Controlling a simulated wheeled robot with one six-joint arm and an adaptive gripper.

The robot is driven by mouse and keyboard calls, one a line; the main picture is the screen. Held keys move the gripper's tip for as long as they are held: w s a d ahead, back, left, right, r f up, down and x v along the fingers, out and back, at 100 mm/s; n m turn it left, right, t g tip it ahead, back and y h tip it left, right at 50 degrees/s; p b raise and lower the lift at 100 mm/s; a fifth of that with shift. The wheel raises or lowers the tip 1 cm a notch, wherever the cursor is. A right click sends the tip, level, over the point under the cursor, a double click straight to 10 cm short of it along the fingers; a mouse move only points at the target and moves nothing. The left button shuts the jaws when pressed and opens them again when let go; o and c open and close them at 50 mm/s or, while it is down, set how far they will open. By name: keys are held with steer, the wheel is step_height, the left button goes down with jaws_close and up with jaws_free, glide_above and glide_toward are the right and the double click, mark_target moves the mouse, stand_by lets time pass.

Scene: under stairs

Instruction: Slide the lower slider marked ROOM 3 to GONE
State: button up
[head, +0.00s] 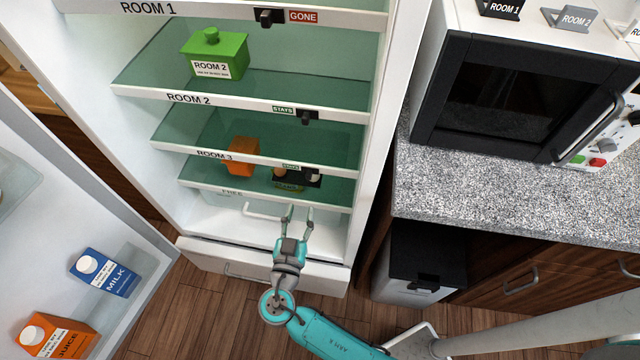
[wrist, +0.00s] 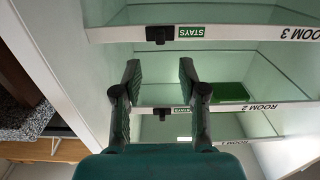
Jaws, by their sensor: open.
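The ROOM 3 slider is a small dark knob (head: 314,176) on the shelf edge marked ROOM 3 (head: 215,155), at the right end. A green STAYS label (head: 291,166) shows just left of it; no GONE label shows there. In the upside-down wrist view the same knob (wrist: 159,35) sits beside the green STAYS label (wrist: 193,32) on the ROOM 3 strip at the top. My gripper (head: 298,209) is open and empty, in front of the fridge below the knob. In the wrist view its fingers (wrist: 160,78) stand apart, clear of the ROOM 3 knob.
The ROOM 2 knob (head: 306,117) also shows STAYS; the ROOM 1 knob (head: 269,18) shows red GONE. A green container (head: 218,55) and an orange one (head: 242,157) stand on shelves. The fridge's right wall and a counter (head: 500,190) flank the right; the open door is left.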

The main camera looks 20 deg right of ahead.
mark_target(308, 178)
steer(key=x, duration=1)
steer(key=shift+w+d+r, duration=0.15)
steer(key=shift+w+r, duration=0.15)
steer(key=shift+w, duration=0.05)
jaws_close()
